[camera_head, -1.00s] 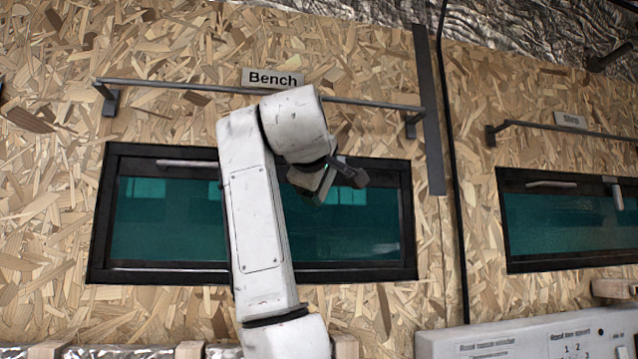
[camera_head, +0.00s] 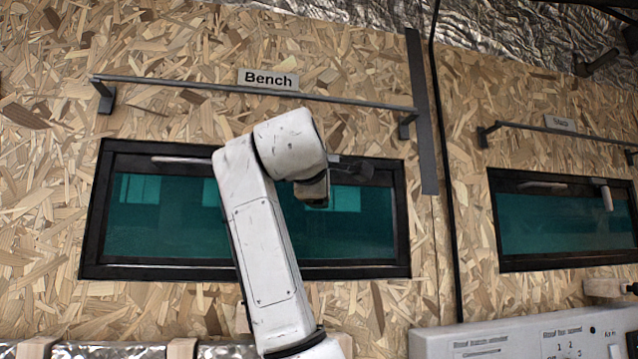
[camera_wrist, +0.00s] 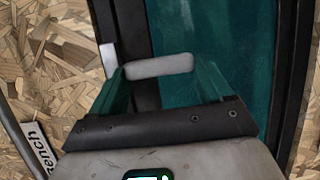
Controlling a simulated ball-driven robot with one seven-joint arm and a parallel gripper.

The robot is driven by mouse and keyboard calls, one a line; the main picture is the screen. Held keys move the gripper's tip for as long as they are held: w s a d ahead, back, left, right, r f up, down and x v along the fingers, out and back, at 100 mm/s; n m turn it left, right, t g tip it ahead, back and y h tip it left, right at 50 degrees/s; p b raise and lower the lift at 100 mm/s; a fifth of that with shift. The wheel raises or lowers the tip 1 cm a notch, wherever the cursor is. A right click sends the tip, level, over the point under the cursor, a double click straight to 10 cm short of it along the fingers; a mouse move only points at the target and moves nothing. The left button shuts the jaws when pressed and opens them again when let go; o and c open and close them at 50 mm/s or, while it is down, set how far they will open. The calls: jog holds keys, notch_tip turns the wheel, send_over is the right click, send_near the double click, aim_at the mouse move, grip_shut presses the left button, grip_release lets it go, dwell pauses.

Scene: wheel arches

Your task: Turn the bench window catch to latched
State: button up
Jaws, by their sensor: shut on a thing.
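The Bench window (camera_head: 120,255) is a dark-framed teal pane on the wall, under the sign reading Bench. My gripper (camera_head: 350,170) is at the upper right of its frame. In the wrist view a pale, rounded catch (camera_wrist: 160,65) lies between the two teal fingers of my gripper (camera_wrist: 162,78), which is shut on it. There the catch reaches across the dark frame edge and over the glass. In the head view the catch is hidden by my wrist and fingers. A pale bar (camera_head: 180,160) sits on the top left of the same frame.
A grey rail (camera_head: 220,88) runs above the window, with the Bench sign (camera_head: 268,79) just over it. A second window (camera_head: 555,225) to the right has a pale bar and a pale hanging catch (camera_head: 606,194). A white panel (camera_head: 470,340) is at the lower right.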

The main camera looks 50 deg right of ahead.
jog(key=shift+w+f, duration=0.1)
jog(key=o, duration=1)
jog(key=shift+c, duration=0.2)
jog(key=shift+a, duration=0.1)
jog(key=b+v, duration=0.3)
jog(key=v, duration=0.7)
jog(key=shift+s+a, duration=0.25)
